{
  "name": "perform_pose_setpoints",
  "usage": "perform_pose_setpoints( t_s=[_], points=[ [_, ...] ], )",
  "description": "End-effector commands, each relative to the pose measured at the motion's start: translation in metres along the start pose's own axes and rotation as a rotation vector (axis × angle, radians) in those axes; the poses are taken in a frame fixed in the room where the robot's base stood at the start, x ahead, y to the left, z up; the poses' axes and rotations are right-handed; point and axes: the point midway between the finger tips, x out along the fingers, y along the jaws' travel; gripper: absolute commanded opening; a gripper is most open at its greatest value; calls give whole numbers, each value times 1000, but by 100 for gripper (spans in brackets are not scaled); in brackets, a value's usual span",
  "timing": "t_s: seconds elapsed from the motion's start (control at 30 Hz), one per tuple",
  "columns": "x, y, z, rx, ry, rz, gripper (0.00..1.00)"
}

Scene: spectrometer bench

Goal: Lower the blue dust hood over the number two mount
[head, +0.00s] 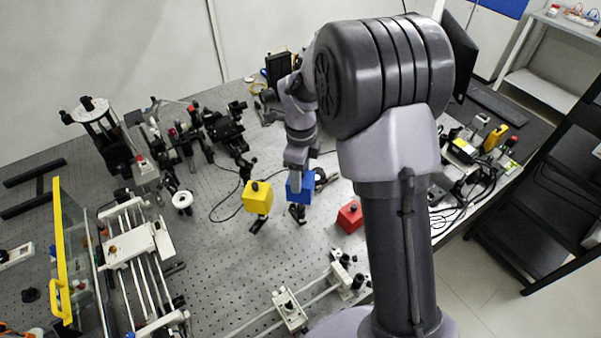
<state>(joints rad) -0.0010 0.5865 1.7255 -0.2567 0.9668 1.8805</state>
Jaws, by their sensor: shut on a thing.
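The blue dust hood (305,193) is a small box near the middle of the bench. My gripper (296,180) reaches down from above and is shut on its top; the fingertips are small here. A dark mount (298,213) shows directly below the blue hood. I cannot tell whether the hood is around its top or just above it. No number is readable on the mount. A yellow hood (258,197) with a black knob sits on a similar mount to the left. A red hood (350,216) with a dark knob is to the right, low on the bench.
A rail assembly (138,248) and a yellow-edged clear panel (62,250) stand at the left. Optics (225,130) and black cables crowd the back. Another rail (290,310) lies in front. The perforated bench (225,265) is bare front-left of the hoods.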

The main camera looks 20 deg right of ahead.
Motion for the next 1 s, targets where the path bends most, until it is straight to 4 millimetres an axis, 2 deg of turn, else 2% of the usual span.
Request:
perform_pose_setpoints(
  t_s=[0.6,1.0],
  points=[
    [20,0,0,0,0,0,18],
    [20,0,0,0,0,0,18]
  ],
)
